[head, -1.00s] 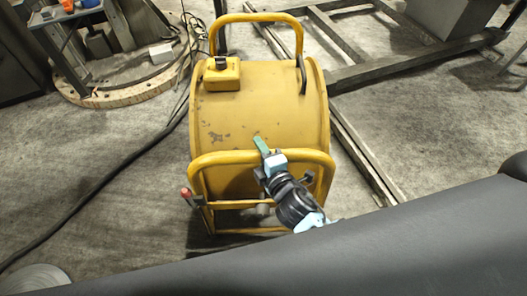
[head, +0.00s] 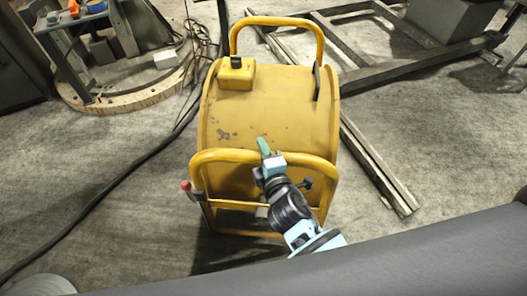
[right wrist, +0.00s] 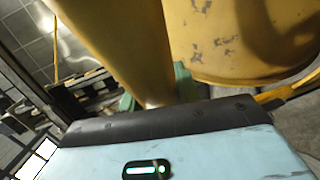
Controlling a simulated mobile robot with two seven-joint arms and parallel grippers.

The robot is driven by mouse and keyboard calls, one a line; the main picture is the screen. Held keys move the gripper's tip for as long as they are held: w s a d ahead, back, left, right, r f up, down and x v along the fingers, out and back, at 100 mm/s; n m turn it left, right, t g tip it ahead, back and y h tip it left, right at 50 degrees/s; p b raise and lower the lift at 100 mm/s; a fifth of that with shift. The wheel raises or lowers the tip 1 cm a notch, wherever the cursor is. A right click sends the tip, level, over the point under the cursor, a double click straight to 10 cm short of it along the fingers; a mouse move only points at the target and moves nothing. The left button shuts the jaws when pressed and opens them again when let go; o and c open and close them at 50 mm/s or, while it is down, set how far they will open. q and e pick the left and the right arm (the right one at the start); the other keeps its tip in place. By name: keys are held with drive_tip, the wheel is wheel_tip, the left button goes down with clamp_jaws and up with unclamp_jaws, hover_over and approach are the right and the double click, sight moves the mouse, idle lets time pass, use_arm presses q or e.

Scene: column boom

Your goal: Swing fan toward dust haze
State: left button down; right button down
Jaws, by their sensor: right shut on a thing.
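The fan is a yellow drum (head: 270,115) with scuffed paint, standing on the concrete floor in the middle of the head view. It has a tubular handle (head: 277,20) at the far side and a tubular frame (head: 225,156) at the near side. My right gripper (head: 264,147) is shut on the near frame's top bar, its green fingertips around the tube. In the right wrist view the yellow tube (right wrist: 120,45) runs between green fingertips (right wrist: 183,82), with the drum (right wrist: 235,40) behind. My left gripper is not in view. No dust haze can be made out.
A black cable (head: 110,185) runs along the floor left of the fan. A wooden ring (head: 120,100) lies at the upper left. Metal beams (head: 375,165) lie close on the right. A dark padded edge (head: 400,255) crosses the lower right.

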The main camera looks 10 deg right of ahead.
drive_tip(key=shift+a, duration=0.15)
drive_tip(key=c, duration=1)
unclamp_jaws()
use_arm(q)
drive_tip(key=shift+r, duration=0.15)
use_arm(e)
drive_tip(key=shift+s+d, duration=0.15)
drive_tip(key=shift+d, duration=0.05)
